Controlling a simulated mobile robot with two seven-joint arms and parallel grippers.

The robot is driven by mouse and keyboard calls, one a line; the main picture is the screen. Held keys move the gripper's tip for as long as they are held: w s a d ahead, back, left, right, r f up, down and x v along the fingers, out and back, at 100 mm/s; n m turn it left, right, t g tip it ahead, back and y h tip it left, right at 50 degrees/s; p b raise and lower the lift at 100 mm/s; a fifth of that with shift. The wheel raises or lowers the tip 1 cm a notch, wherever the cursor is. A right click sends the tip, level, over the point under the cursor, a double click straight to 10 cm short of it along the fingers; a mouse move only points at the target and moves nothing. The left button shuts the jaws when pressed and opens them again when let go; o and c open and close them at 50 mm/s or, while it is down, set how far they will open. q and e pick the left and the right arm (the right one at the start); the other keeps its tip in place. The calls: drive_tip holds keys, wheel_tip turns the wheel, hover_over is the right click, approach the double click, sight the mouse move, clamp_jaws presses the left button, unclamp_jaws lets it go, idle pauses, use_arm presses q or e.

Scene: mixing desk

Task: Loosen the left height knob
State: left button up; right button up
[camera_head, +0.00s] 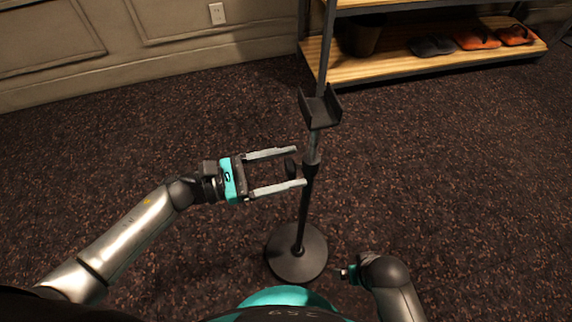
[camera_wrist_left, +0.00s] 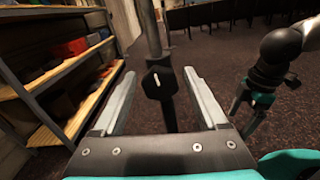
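A black stand with a round base (camera_head: 297,252) and an upright pole stands on the carpet in the head view. The dark height knob (camera_head: 291,168) sits on the left side of the pole's collar (camera_head: 311,160). In the left wrist view the knob (camera_wrist_left: 160,83) shows face-on, black with a pale line. My left gripper (camera_head: 301,167) is open, its fingers on either side of the knob, with gaps to both. My right gripper (camera_head: 346,273) is low, right of the base; its fingers are too small to read. In the left wrist view it shows at the right (camera_wrist_left: 247,106).
A black U-shaped bracket (camera_head: 320,107) is on the pole above the collar. A wooden shelf rack (camera_head: 390,72) with shoes and a dark bin (camera_head: 362,36) stands behind against the wall. The carpet around the base is clear.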

use_arm(q)
clamp_jaws()
idle(0.4)
